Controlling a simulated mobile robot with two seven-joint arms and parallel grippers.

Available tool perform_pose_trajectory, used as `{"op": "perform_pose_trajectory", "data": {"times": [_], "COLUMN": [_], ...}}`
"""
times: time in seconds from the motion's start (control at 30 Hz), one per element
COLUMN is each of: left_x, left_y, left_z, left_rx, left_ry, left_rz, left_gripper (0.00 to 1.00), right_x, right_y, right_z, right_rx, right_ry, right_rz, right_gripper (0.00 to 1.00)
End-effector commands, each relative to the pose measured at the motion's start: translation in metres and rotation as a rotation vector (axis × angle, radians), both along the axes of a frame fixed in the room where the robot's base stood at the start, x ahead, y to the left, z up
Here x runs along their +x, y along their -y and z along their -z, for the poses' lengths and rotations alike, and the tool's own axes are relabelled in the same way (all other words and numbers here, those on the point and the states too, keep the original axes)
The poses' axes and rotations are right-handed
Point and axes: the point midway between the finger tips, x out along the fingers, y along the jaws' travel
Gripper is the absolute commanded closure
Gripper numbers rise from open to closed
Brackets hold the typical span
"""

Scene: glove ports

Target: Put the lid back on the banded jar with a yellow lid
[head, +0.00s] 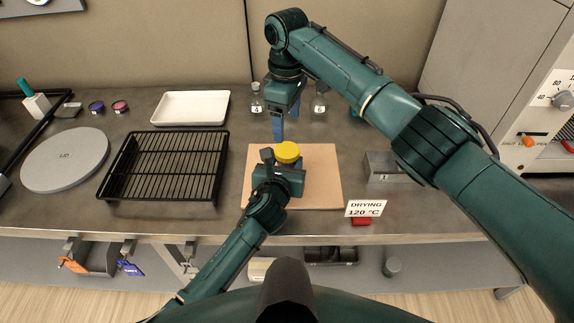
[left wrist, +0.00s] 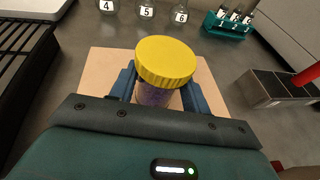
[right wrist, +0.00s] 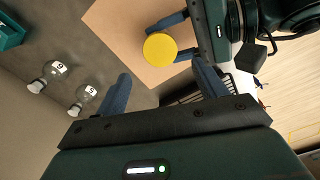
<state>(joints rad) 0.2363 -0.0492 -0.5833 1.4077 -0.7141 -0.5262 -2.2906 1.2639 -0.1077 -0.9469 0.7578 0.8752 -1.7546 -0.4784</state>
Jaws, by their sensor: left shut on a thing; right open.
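The jar (left wrist: 153,96) stands over the tan board, and its body looks purplish; bands are hard to make out. The yellow lid (head: 287,152) sits on top of the jar, also seen in the left wrist view (left wrist: 165,61) and the right wrist view (right wrist: 160,49). I cannot tell whether it is screwed tight. My left gripper (head: 284,168) is shut on the jar's body, one finger on each side below the lid. My right gripper (head: 279,132) is open and empty, fingers pointing down, behind and above the lid without touching it.
The tan board (head: 322,185) lies under the jar. A black wire rack (head: 165,165) and white tray (head: 190,107) stand left. Numbered flasks (head: 257,103) are behind. A metal block (head: 385,167) and drying sign (head: 365,208) are right. My right arm crosses the upper right.

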Motion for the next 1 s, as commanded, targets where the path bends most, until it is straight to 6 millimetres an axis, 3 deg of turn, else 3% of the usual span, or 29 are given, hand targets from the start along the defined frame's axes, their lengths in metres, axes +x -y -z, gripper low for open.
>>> {"op": "perform_pose_trajectory", "data": {"times": [0.43,0.8,1.0], "left_x": [0.000,0.000,0.000], "left_y": [0.000,0.000,0.000], "left_z": [0.000,0.001,0.001], "left_rx": [0.000,0.000,0.000], "left_ry": [-0.001,-0.001,-0.001], "left_rz": [0.000,0.000,0.000], "left_gripper": [1.00,1.00,1.00], "right_x": [0.000,0.000,-0.001], "right_y": [0.000,0.000,0.000], "right_z": [-0.005,-0.004,0.015], "right_rx": [0.000,0.000,-0.002], "right_ry": [0.000,0.000,-0.003], "right_rz": [0.373,0.394,0.393], "right_gripper": [0.29,0.29,0.29]}}
